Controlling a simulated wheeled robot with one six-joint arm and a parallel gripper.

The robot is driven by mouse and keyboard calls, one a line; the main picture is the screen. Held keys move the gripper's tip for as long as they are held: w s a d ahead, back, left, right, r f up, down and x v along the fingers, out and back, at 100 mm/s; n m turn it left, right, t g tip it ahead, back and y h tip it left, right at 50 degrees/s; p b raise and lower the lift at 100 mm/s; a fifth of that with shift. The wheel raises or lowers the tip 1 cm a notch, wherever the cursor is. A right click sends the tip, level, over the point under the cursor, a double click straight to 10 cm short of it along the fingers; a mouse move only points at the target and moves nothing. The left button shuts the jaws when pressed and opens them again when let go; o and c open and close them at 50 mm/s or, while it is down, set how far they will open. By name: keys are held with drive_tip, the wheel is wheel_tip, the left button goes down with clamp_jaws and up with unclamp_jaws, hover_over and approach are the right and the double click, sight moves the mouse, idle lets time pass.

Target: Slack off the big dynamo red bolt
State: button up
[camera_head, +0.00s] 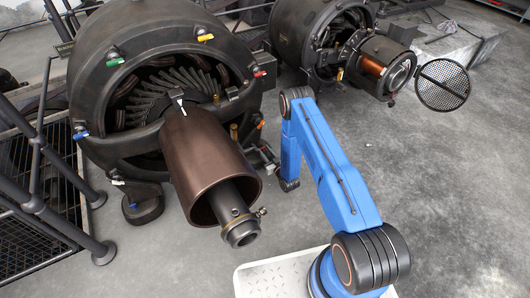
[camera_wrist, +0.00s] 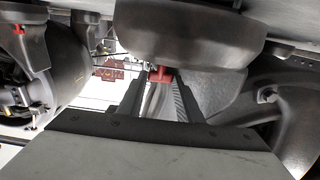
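The big dynamo (camera_head: 110,88) stands at the left in the head view, with a brown cylinder at its front. Coloured bolts sit around its rim, and a red bolt (camera_head: 260,73) shows at its upper right. In the wrist view my gripper (camera_wrist: 159,78) has its two dark fingers apart. A red bolt head (camera_wrist: 160,74) shows in the gap at the fingertips, under a rounded dark housing. Whether the fingers touch it is unclear. In the head view my blue arm bends down beside the dynamo's right side, and the gripper there is mostly hidden.
A smaller dynamo (camera_head: 310,45) with a copper coil and a round mesh cover (camera_head: 442,85) stands at the back right. Dark railings (camera_head: 40,150) line the left. Grey floor (camera_head: 450,190) is clear at the right. A thick dark curved part (camera_wrist: 285,110) is close on the wrist view's right.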

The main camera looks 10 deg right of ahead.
drive_tip(key=c, duration=0.4)
drive_tip(key=shift+d+y, duration=0.1)
drive_tip(key=shift+y, duration=0.2)
drive_tip(key=shift+w+d+n+g+y, duration=0.1)
drive_tip(key=shift+d+n+g+y, duration=0.15)
drive_tip(key=shift+n+g+y, duration=0.4)
drive_tip(key=n+y, duration=0.1)
drive_tip(key=n+g+y, duration=0.1)
drive_tip(key=y, duration=0.1)
drive_tip(key=n+g+y, duration=0.1)
drive_tip(key=shift+w+d+n+g+y, duration=0.2)
drive_tip(key=shift+d+n+g+y, duration=0.05)
drive_tip(key=shift+d, duration=0.05)
drive_tip(key=n+g+y, duration=0.1)
drive_tip(key=g, duration=0.1)
drive_tip(key=n+g+y, duration=0.2)
drive_tip(key=shift+w+d+n, duration=0.2)
drive_tip(key=shift+w+n, duration=0.1)
drive_tip(key=shift+w, duration=0.05)
drive_tip(key=shift+w+d+n+g+y, duration=0.15)
drive_tip(key=shift+n+g+y, duration=0.4)
drive_tip(key=shift+g, duration=0.45)
drive_tip(key=shift+w+a+n+g+y, duration=0.1)
drive_tip(key=shift+n+g+y, duration=0.2)
drive_tip(key=shift+n+g, duration=0.55)
drive_tip(key=shift+w+d+n+g+y, duration=0.15)
drive_tip(key=shift+n+g+y, duration=0.35)
drive_tip(key=shift+g, duration=0.95)
drive_tip(key=o, duration=1)
drive_tip(key=shift+a, duration=0.1)
